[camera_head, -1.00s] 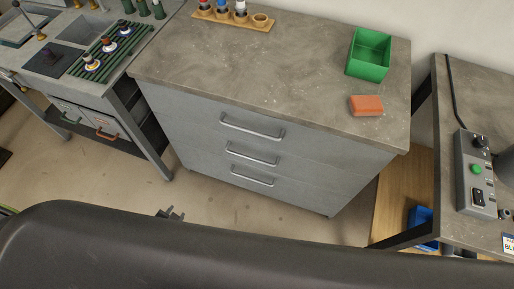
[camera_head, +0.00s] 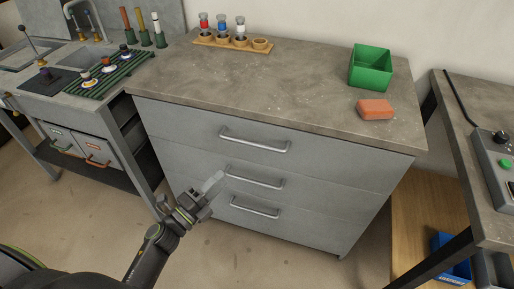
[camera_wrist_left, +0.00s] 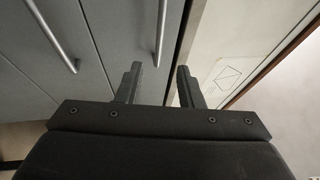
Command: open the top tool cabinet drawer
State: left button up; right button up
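The grey tool cabinet (camera_head: 330,190) stands ahead with three stacked drawers, all closed. The top drawer (camera_head: 190,122) has a silver bar handle (camera_head: 254,142). The middle handle (camera_head: 254,179) and bottom handle (camera_head: 254,209) are below it. My left gripper (camera_head: 214,186) is in front of the cabinet's left part, at about middle-drawer height, left of the handles and apart from them. In the left wrist view its two fingers (camera_wrist_left: 160,85) are spread with nothing between them, and two bar handles show at upper left. My right gripper is not in view.
On the cabinet top (camera_head: 290,85) are a green bin (camera_head: 370,68), an orange block (camera_head: 375,109) and a wooden holder (camera_head: 232,43). A sink bench (camera_head: 62,100) stands close on the left. A bench with a control box (camera_head: 495,165) stands at right.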

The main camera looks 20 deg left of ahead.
aim_at(255, 143)
pick_arm(q)
jog(key=p+x, duration=0.1)
jog(key=x, duration=1.4)
jog(key=shift+w+d, duration=0.15)
jog(key=shift+w, duration=0.15)
grip_shut()
